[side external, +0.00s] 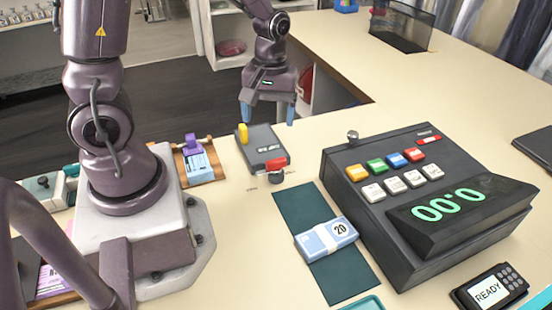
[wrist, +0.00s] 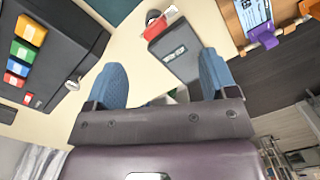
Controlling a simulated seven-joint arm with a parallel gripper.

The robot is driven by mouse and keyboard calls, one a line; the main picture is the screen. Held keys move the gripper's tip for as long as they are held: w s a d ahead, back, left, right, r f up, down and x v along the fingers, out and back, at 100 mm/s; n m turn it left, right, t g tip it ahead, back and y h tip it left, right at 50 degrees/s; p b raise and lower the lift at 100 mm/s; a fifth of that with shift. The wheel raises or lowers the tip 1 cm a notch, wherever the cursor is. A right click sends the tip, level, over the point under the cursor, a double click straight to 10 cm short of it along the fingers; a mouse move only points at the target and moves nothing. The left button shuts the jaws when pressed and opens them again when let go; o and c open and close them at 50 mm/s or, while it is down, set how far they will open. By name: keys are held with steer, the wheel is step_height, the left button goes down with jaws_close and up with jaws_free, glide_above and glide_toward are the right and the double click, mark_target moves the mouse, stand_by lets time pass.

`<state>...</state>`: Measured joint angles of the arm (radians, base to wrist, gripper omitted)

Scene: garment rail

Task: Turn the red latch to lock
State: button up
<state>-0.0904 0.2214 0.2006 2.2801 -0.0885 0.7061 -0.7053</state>
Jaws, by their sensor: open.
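The red latch (side external: 276,166) sits at the front end of a dark grey box (side external: 259,147) on the cream counter, above a round dark knob-like base. In the wrist view the red latch (wrist: 161,21) shows at the end of the grey box (wrist: 180,52), beyond my fingertips. A yellow lever (side external: 242,133) stands at the box's back left. My gripper (side external: 268,115) is open and empty, with blue fingers pointing down above and behind the box. In the wrist view my gripper (wrist: 160,72) has its two blue fingers spread apart, with the box between and beyond them.
A cash register (side external: 420,200) with coloured buttons stands to the right. A banded stack of notes (side external: 325,238) lies on a dark green mat (side external: 345,284) in front. A wooden clipboard with a purple clip (side external: 193,143) lies left of the box. A card terminal (side external: 489,290) is at the lower right.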

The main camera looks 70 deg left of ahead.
mark_target(276, 160)
steer(key=f+n, duration=0.2)
steer(key=f, duration=0.2)
steer(key=w+a+f+n, duration=0.1)
steer(key=f+n, duration=0.1)
steer(key=f, duration=0.3)
steer(key=w+f+n, duration=0.1)
steer(key=f, duration=0.4)
steer(key=shift+w+a+f+n+t, duration=0.1)
steer(key=shift+a+f+n+t, duration=0.2)
steer(key=shift+a+n, duration=0.1)
steer(key=shift+r, duration=0.1)
steer(key=shift+c, duration=0.4)
steer(key=c, duration=0.9)
steer(key=shift+o, duration=0.2)
